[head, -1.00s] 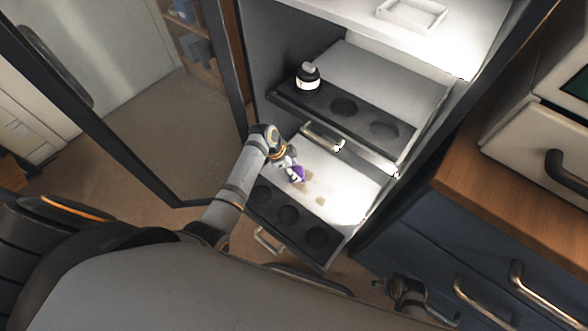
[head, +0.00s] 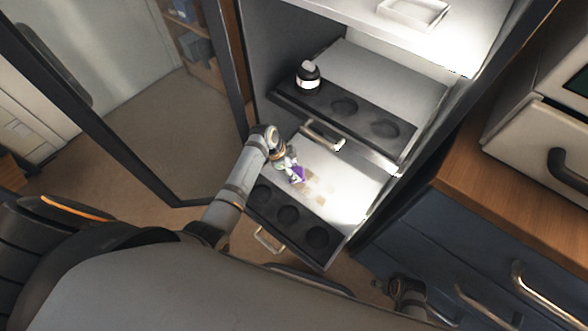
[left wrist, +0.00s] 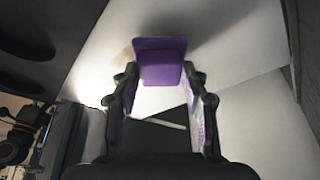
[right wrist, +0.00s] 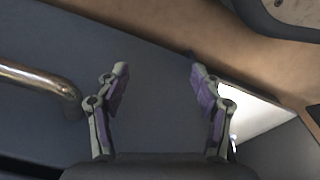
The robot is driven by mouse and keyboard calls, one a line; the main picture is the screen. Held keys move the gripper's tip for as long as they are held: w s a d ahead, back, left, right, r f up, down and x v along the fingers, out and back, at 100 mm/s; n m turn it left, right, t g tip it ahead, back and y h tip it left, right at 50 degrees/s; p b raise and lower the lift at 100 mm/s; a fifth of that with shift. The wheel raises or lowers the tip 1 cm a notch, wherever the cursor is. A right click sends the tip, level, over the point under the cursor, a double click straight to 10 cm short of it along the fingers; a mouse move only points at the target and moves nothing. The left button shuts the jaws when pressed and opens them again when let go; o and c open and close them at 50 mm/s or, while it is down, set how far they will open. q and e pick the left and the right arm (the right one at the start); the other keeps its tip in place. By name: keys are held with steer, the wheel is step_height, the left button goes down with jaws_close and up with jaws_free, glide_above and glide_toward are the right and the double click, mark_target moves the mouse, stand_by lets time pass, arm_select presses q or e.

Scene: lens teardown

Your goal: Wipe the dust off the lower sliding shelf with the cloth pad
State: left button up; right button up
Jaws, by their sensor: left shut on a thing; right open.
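The lower sliding shelf (head: 338,187) is pulled out of the cabinet, with a white surface and a dark front strip with round recesses. Brownish dust patches (head: 315,187) lie on its white surface, just right of the pad. My left gripper (head: 290,167) is shut on the purple cloth pad (head: 298,174), at the shelf's surface. The pad (left wrist: 160,62) also shows between the fingers in the left wrist view, with a faint brown patch beside it. Whether the pad touches the shelf is hard to tell. My right gripper (right wrist: 158,85) is open and empty, low beside the blue drawers.
The upper sliding shelf (head: 390,85) sits above and behind, holding a black-and-white bottle (head: 308,75). The open cabinet door (head: 130,140) stands left. Blue drawers (head: 440,240) with metal handles and a wooden top stand right. A white tray (head: 415,12) lies on the top shelf.

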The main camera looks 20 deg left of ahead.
arm_select(q)
steer(key=shift+f+b, duration=0.35)
steer(key=shift+f, duration=0.35)
steer(key=shift+r, duration=0.1)
